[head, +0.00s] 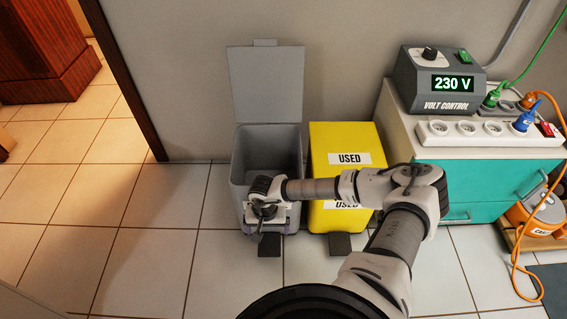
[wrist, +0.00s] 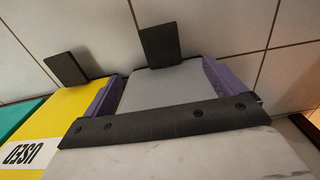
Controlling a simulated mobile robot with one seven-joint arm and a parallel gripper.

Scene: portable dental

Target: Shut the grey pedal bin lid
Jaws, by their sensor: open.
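The grey pedal bin (head: 240,160) stands against the wall, and its lid (head: 265,85) is raised upright behind the opening. The inside looks empty as far as it shows. My gripper (head: 268,229) is low at the front of the bin and hides part of its front face. In the wrist view my gripper (wrist: 169,86) has its purple fingers spread apart, with the grey bin front (wrist: 165,88) showing between them and nothing held. The bin's black pedal (wrist: 160,45) lies just beyond the fingers; it also shows in the head view (head: 269,246). I cannot tell whether the fingers touch the bin.
A yellow bin (head: 335,138) marked USED stands close on the right, with its own pedal (head: 340,244); my arm crosses in front of it. Further right is a teal-fronted cabinet (head: 490,186) with a voltage box (head: 436,85) and power strip. The tiled floor left of the bins is clear.

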